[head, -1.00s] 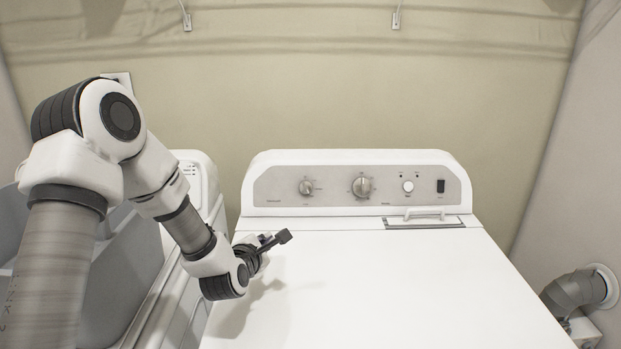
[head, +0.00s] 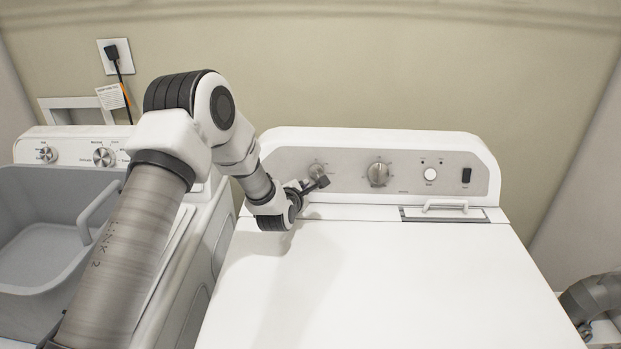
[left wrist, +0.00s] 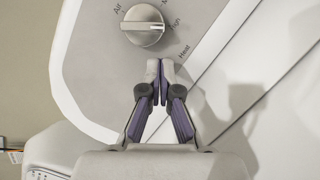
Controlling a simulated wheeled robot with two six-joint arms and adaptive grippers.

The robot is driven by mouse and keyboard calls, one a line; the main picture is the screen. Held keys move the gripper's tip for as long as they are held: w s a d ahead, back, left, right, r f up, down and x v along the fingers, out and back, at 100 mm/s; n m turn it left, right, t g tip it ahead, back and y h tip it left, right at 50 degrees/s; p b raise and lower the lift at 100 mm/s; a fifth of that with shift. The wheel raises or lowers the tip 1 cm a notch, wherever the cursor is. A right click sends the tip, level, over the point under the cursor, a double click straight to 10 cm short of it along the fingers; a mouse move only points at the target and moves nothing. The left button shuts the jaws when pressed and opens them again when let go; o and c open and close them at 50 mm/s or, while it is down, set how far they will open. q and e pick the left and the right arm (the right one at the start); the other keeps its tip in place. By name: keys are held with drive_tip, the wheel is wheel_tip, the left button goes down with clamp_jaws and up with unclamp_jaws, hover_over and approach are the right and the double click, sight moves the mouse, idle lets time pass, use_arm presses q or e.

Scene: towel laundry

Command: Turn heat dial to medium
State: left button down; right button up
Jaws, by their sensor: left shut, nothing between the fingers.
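The heat dial (head: 317,169) is the small round silver knob on the left of the dryer's control panel. In the left wrist view the heat dial (left wrist: 143,27) is at the top, with "Air" to its left, a "Heat" label and other partly visible lettering to its right. Its ridge runs nearly level across that picture; I cannot tell its exact setting. My left gripper (head: 320,183) is shut and empty, just below the dial in the head view. In the left wrist view its fingertips (left wrist: 159,70) are together, apart from the dial in the picture.
A larger dial (head: 378,174), a round white button (head: 431,174) and a black switch (head: 466,175) sit further right on the panel. The white dryer top (head: 390,280) is clear. A grey basket (head: 45,225) stands on the washer at left.

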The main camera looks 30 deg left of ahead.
use_arm(q)
drive_tip(key=shift+w+d+r, duration=0.2)
drive_tip(key=shift+d+r, duration=0.2)
drive_tip(key=shift+d, duration=0.05)
drive_tip(key=shift+w+d+r, duration=0.2)
drive_tip(key=shift+d+r, duration=0.2)
drive_tip(key=shift+d, duration=0.05)
drive_tip(key=shift+w+a+f, duration=0.1)
drive_tip(key=shift+a+f, duration=0.05)
drive_tip(key=shift+f, duration=0.05)
use_arm(e)
drive_tip(key=shift+r, duration=0.5)
